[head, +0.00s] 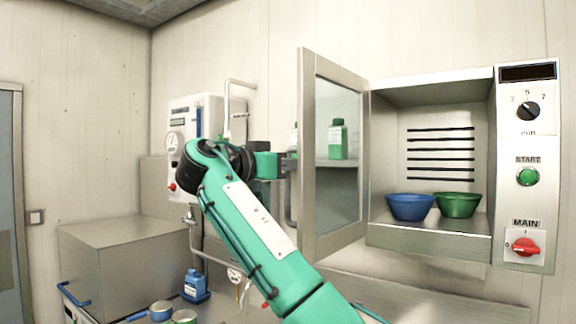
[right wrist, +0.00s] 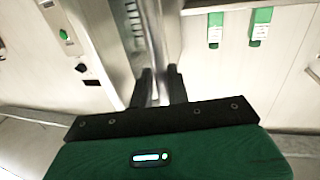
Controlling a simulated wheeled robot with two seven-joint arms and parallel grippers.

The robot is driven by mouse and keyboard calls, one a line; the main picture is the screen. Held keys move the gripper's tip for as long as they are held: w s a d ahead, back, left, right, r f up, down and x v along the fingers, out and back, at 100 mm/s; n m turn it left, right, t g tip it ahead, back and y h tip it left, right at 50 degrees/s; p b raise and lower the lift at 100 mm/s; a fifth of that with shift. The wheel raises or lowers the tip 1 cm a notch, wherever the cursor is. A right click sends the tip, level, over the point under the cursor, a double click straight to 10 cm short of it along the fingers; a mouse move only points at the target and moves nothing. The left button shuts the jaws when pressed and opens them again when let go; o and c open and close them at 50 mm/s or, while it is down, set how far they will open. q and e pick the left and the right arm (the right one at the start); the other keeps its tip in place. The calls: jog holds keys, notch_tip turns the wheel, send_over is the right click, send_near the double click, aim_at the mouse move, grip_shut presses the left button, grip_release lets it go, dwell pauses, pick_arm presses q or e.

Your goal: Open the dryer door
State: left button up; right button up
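The dryer (head: 430,241) is a steel wall box at the right. Its door (head: 307,220), framed with a glass pane, stands swung wide open to the left. My right gripper (head: 289,166) is at the door's outer edge, at the vertical door handle. In the right wrist view, my right gripper's dark fingers (right wrist: 158,86) close around the handle bar (right wrist: 154,40). The handle is partly hidden by the gripper in the head view. My left gripper is not in view.
A blue bowl (head: 408,207) and a green bowl (head: 458,204) stand inside the dryer. Its control panel (head: 524,200) is on the right. Left of the door are a wall unit (head: 180,112), a steel box (head: 130,262) and a blue bottle (head: 195,284).

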jog(key=shift+s+a, duration=0.1)
jog(key=b+v, duration=0.1)
jog(key=v, duration=0.6)
jog(key=shift+s+a, duration=0.1)
dwell(0.3)
